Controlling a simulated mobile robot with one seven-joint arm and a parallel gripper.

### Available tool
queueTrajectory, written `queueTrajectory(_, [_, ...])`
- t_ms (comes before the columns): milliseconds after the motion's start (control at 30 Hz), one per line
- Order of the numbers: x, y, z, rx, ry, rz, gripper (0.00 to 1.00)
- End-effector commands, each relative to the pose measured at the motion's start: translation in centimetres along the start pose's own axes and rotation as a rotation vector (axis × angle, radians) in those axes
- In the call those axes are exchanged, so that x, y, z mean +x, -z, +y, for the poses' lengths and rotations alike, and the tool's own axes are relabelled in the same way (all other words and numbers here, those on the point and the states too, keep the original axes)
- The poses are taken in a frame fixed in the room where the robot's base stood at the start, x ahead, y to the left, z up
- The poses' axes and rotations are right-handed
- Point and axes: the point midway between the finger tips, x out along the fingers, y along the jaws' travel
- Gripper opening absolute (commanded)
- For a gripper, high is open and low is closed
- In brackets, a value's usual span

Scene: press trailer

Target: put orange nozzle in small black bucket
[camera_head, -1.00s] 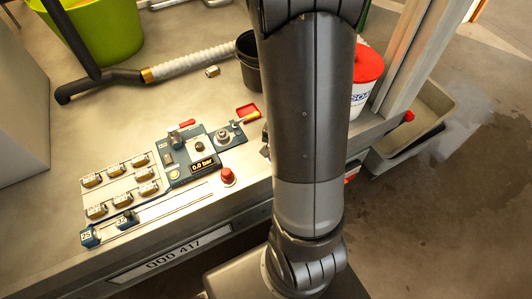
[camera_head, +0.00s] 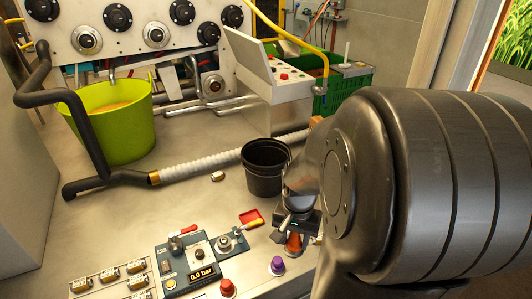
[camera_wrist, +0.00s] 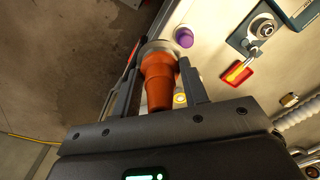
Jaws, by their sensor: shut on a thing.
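The orange nozzle (camera_head: 294,242) is below my gripper (camera_head: 292,222) in the head view. In the wrist view the nozzle (camera_wrist: 160,82) is between the two fingers of my gripper (camera_wrist: 160,85), which are shut on it. A grey ring shows at its far end. The small black bucket (camera_head: 265,180) stands upright on the bench, a little behind and left of my gripper. No nozzle shows in the visible part of its inside. The bucket is not in the wrist view.
A purple-topped nozzle (camera_head: 276,266) and a red one (camera_head: 228,287) stand near the front. A red tray (camera_head: 250,219) and a valve panel (camera_head: 200,256) lie left of my gripper. A white ribbed hose (camera_head: 210,163) runs behind. A green tub (camera_head: 112,125) stands at the back left.

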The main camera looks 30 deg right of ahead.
Motion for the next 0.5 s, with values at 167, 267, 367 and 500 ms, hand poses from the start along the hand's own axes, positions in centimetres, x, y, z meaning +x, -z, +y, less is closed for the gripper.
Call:
queueTrajectory(167, [-1.7, 2.0, -0.5, 0.070, -0.002, 0.001, 0.00])
queueTrajectory(267, [-2.2, 3.7, -1.1, 0.139, -0.002, 0.000, 0.00])
queueTrajectory(367, [-2.8, 5.7, -1.7, 0.215, -0.002, 0.001, 0.00])
queueTrajectory(500, [-3.7, 9.2, -2.8, 0.346, -0.002, 0.001, 0.00])
